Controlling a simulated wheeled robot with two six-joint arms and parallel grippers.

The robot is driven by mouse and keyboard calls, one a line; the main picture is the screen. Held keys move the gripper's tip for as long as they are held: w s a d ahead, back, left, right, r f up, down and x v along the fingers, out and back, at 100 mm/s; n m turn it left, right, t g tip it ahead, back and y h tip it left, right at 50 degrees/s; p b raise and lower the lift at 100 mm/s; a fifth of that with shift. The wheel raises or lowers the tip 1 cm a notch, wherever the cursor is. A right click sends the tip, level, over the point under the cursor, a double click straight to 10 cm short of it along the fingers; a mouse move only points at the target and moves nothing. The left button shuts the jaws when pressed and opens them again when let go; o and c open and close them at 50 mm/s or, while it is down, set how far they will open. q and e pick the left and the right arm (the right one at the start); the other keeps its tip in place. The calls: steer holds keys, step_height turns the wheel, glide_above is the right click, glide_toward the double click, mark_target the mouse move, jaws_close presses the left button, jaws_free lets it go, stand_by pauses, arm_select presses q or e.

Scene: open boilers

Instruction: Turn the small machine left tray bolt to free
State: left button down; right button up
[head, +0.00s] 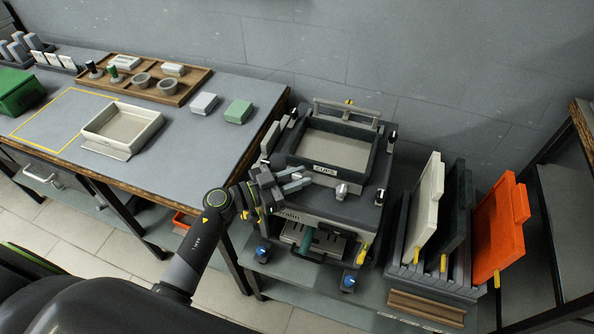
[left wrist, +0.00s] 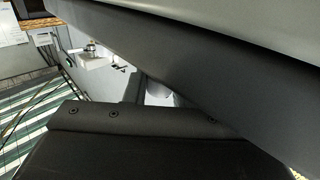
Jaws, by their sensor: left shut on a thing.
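The small machine (head: 325,208) stands right of the bench, with a dark-framed tray (head: 330,172) labelled CUPS on its top. My left gripper (head: 299,179) reaches in from the left over the tray's front left corner. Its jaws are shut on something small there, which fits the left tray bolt. The bolt itself is hidden by the fingers, so its turn position cannot be told. A similar grey bolt (head: 341,190) shows uncovered at the tray's front right. In the left wrist view, dark surfaces fill most of the picture and the bolt cannot be made out. My right gripper is not in view.
Upright white, black and orange panels (head: 497,225) stand in a rack at the right. Blue knobs (head: 347,283) and a yellow-tipped lever (head: 362,252) sit low on the machine's front. The bench (head: 190,150) at left holds a shallow cream tray (head: 122,128) and small blocks.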

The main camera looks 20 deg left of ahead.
arm_select(q)
steer(key=c, duration=2.2)
jaws_free()
steer(key=shift+t, duration=0.3)
steer(key=c, duration=1.3)
jaws_free()
steer(key=shift+o, duration=0.2)
steer(key=b+v, duration=0.2)
steer(key=v, duration=1.5)
steer(key=shift+s+r, duration=0.25)
steer(key=shift+r, duration=0.05)
steer(key=shift+a, duration=0.1)
